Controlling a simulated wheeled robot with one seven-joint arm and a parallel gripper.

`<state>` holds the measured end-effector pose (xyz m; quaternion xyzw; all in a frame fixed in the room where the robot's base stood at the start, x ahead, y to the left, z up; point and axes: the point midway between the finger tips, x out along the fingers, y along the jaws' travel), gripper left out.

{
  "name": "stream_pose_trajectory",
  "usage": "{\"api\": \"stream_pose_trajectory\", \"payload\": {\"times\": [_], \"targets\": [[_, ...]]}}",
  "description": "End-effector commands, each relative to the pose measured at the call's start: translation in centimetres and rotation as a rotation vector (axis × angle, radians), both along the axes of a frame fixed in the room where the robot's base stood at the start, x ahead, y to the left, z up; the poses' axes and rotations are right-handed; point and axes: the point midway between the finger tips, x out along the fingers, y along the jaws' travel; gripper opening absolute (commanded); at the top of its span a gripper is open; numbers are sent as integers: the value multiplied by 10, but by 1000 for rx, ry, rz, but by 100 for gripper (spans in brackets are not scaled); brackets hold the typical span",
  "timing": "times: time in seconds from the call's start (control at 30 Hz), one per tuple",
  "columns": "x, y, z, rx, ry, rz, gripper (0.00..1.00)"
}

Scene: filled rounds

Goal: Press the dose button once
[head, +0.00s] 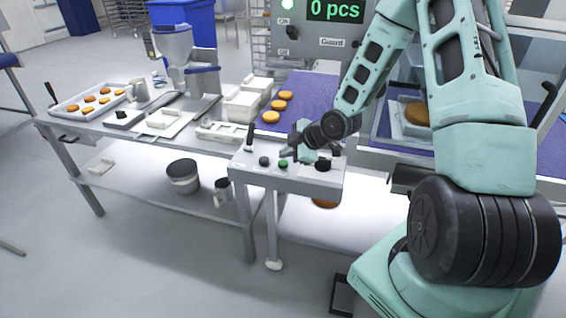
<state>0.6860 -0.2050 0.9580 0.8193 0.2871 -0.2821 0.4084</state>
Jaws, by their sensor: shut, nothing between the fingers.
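A pale control box (250,174) stands at the front end of the table. On its top are a green button (283,163), a black button (264,161) to its left and a larger black knob (323,165) to its right. No label on these is legible, so I cannot tell which one is the dose button. My gripper (286,151) is shut and empty, with its tips close above and behind the green button. I cannot tell whether they touch it. A display (335,10) above reads 0 pcs.
A dark lever (250,137) stands at the box's back left corner. Behind it is a purple belt (312,97) with several orange rounds. The panel has an On/Off switch (290,33) and a Guard label. A tray (88,98) of rounds lies far left.

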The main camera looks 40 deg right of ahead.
Motion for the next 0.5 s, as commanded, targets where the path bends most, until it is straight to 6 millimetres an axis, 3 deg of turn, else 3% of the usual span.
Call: {"api": "stream_pose_trajectory", "payload": {"times": [0.5], "targets": [[0,0,-6,0,0,0,0]]}}
